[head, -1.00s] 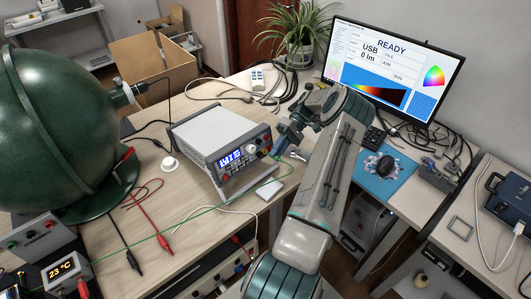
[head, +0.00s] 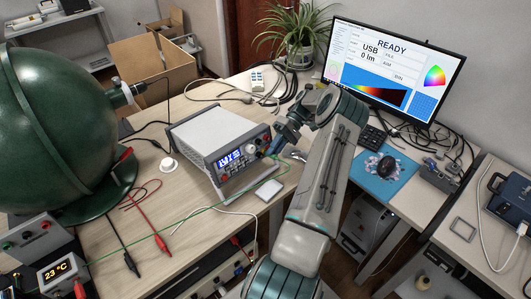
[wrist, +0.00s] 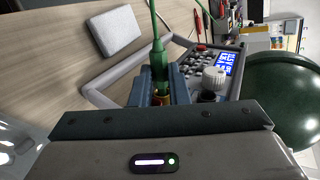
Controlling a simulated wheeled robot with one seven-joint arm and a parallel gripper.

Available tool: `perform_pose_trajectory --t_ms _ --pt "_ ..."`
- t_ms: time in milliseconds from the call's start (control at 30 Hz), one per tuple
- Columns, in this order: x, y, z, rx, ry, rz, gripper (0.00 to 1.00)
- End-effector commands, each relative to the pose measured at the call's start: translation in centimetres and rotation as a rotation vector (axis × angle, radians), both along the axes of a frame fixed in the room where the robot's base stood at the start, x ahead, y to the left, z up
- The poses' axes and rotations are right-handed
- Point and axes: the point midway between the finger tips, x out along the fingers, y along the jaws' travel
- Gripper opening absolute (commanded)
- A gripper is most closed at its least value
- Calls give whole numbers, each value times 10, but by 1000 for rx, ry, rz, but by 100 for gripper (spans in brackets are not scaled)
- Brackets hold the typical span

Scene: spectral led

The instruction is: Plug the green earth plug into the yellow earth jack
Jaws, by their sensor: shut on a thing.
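The green earth plug (wrist: 159,62) is between the two blue fingers of my gripper (wrist: 160,88) in the wrist view, its green lead running up out of frame. The yellow earth jack (wrist: 162,99) shows as a small yellow-orange patch just below the plug, between the fingers. The plug's tip is hidden, so I cannot tell whether it is in the jack. In the head view my gripper (head: 275,148) is at the right end of the front panel of the grey power supply (head: 218,145); plug and jack are too small to make out there.
A white knob (wrist: 214,77) and dark terminal stand right of my fingers in the wrist view. A white block (head: 268,190) lies in front of the supply. The green lead (head: 190,212) crosses the table left. A dark green sphere (head: 60,110) stands at left, a monitor (head: 390,70) behind.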

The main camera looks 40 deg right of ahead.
Motion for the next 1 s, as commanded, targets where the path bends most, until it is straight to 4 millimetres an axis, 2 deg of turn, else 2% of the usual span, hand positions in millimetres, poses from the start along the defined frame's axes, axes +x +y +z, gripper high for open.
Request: perform_pose_trajectory --t_ms 867,900,1000 --pt "6 2 1 0 -9 -1 0" --pt "6 3 1 0 -9 0 18" --pt "6 3 1 0 -8 0 40"
